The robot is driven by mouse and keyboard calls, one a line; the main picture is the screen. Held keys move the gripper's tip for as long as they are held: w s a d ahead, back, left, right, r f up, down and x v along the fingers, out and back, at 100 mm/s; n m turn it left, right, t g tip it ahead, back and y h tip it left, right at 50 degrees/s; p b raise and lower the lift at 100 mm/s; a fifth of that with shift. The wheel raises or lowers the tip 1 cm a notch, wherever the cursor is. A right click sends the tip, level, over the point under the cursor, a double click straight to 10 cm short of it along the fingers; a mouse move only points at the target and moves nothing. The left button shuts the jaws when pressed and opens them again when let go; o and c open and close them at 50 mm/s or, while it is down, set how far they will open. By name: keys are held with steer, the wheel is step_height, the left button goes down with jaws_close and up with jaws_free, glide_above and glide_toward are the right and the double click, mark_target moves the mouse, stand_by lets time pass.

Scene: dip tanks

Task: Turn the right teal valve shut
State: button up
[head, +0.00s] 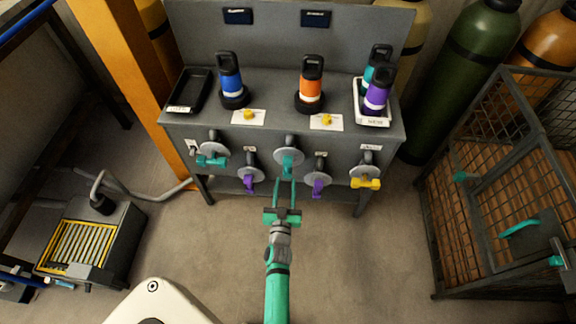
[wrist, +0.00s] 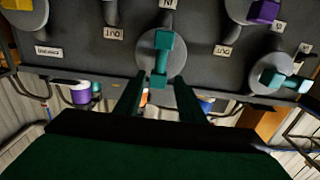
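The right teal valve (head: 288,160) is at the middle of the grey bench's front panel, a teal lever on a round grey disc. In the wrist view its lever (wrist: 162,58) runs up and down the picture. My gripper (head: 285,183) is open in front of it. In the wrist view the two dark fingers of my gripper (wrist: 159,88) stand to either side of the lever's lower end, with gaps visible. Contact cannot be told. The left teal valve (head: 212,160) has its lever lying roughly sideways; it also shows at the right of the wrist view (wrist: 283,80).
Two purple valves (head: 250,183) (head: 318,187) flank the right teal valve lower down, and a yellow valve (head: 366,182) is farther right. Bottles stand on the bench top (head: 275,122). A wire cage (head: 500,190) is at right, a tank with a yellow grate (head: 78,246) at left.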

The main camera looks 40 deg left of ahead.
mark_target(288, 168)
steer(key=x, duration=0.9)
steer(key=shift+w, duration=0.15)
steer(key=shift+c, duration=0.2)
jaws_close()
